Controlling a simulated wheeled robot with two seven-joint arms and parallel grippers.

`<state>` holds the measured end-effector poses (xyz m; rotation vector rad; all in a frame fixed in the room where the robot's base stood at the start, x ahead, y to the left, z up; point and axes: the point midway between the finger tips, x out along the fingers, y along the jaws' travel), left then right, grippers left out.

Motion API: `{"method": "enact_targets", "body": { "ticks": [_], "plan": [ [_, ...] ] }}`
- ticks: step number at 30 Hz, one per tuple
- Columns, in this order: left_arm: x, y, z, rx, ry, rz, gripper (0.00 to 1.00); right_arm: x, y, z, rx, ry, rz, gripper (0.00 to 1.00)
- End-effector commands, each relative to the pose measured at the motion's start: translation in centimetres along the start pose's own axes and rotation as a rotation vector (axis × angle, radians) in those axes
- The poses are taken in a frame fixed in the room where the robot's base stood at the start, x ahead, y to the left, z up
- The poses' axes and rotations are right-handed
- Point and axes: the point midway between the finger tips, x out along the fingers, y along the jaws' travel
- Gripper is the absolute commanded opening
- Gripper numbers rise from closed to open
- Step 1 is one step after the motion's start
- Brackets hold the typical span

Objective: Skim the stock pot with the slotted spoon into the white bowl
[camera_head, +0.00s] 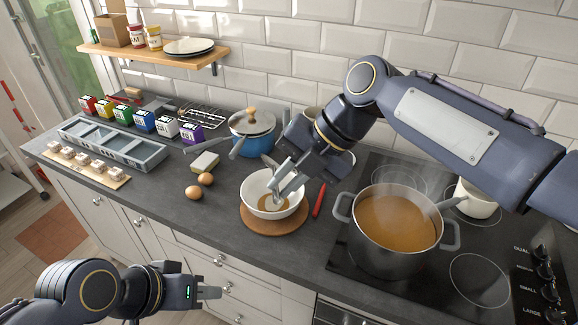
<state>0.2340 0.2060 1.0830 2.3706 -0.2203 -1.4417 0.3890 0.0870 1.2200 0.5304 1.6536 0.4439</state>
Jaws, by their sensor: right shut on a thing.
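The stock pot (395,255) stands on the hob at the right, full of brown stock (398,222). The white bowl (253,203) sits on a round wooden board, with a little brown liquid in its bottom. My right gripper (284,186) is over the bowl, its tips inside the rim. It is shut on what appears to be the slotted spoon, mostly hidden by the gripper and arm.
Round wooden board (273,229) under the bowl. A red-handled tool (318,201) lies between bowl and hob. Two eggs (194,192), a butter-like block (205,162), and a lidded blue pot (253,140) stand left. A white pot (477,200) stands behind the stock pot.

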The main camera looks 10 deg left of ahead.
Motion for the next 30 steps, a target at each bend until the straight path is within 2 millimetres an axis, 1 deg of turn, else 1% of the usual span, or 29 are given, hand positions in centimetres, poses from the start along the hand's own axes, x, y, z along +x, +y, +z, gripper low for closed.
{"method": "enact_targets", "body": {
  "ticks": [1,14,18,20,24,27,30],
  "plan": [
    [-1.1,0.5,-0.5,0.000,0.000,0.000,0.33,-0.5,0.6,-0.1,-0.012,0.001,-0.024,0.00],
    [-5.3,2.4,-2.7,0.000,0.000,0.000,0.33,-0.8,1.7,-0.2,-0.112,0.001,-0.235,0.00],
    [-6.7,3.1,-3.4,0.000,0.000,0.000,0.33,-0.9,2.3,-0.3,-0.159,0.001,-0.330,0.00],
    [-6.1,2.8,-3.1,0.000,0.001,0.000,0.33,-0.3,2.6,-0.3,-0.207,0.001,-0.417,0.00],
    [-6.0,2.8,-3.0,0.000,0.000,0.000,0.33,-0.6,3.3,-0.4,-0.277,0.000,-0.574,0.00],
    [-6.0,2.8,-3.0,0.000,0.000,0.000,0.33,-0.8,3.5,-0.3,-0.301,-0.001,-0.628,0.00],
    [-6.0,2.8,-3.0,0.000,0.000,0.000,0.33,-0.9,3.5,-0.3,-0.305,-0.001,-0.641,0.00]
  ]
}}
